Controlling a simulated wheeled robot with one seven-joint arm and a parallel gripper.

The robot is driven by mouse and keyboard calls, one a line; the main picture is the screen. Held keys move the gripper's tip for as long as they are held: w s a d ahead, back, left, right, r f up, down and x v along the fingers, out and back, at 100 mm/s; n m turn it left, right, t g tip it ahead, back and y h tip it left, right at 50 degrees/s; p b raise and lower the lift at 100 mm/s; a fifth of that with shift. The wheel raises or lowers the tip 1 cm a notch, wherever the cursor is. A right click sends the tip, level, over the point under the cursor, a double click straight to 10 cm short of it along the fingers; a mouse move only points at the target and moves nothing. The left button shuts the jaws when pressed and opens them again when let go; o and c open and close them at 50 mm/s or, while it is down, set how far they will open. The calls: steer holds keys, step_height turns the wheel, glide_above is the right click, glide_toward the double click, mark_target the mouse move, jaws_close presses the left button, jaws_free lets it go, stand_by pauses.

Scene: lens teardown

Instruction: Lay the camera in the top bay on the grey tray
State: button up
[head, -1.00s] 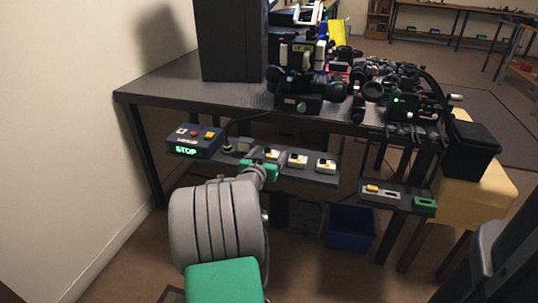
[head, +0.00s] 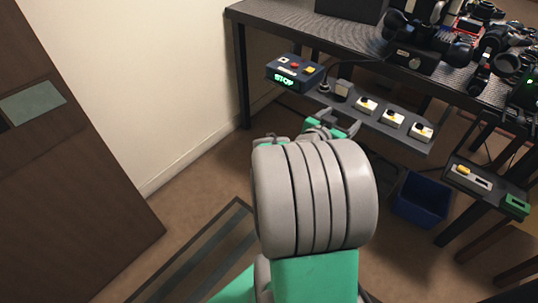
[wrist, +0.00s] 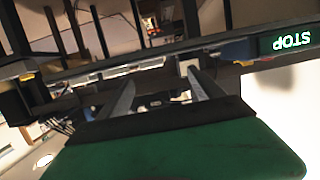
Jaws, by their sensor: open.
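My gripper (head: 335,126) is open in front of the shelf below the table; my own arm partly hides it. In the wrist view its two fingers (wrist: 163,88) stand apart with nothing clearly held between them. Dark camera-like gear (head: 415,55) stands on the black table (head: 290,17), at upper right in the head view and well beyond my gripper. I cannot tell which piece is the camera of the task. I cannot make out a grey tray or a top bay for certain.
A control box with a lit STOP sign (head: 294,74) and a shelf with several white switches (head: 393,119) hang at the table's front. A blue bin (head: 421,199) stands on the floor. A brown door-like panel (head: 70,160) is at left. Floor left of my arm is mostly clear.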

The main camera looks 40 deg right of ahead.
steer(key=w+a+f+n+t+y, duration=0.1)
steer(key=w+a+f+n+y, duration=0.15)
steer(key=w+a, duration=0.35)
steer(key=w+a+f+n+t+y, duration=0.1)
steer(key=w+a+f+n+y, duration=0.2)
steer(key=a, duration=0.4)
steer(key=w+a+n+y, duration=0.1)
steer(key=a+n+y, duration=0.5)
steer(key=a, duration=1.3)
steer(key=s+a+n+g+y, duration=0.3)
steer(key=s+a+n+y, duration=0.1)
steer(key=a, duration=0.7)
steer(key=shift+s+r, duration=0.25)
steer(key=shift+s, duration=0.65)
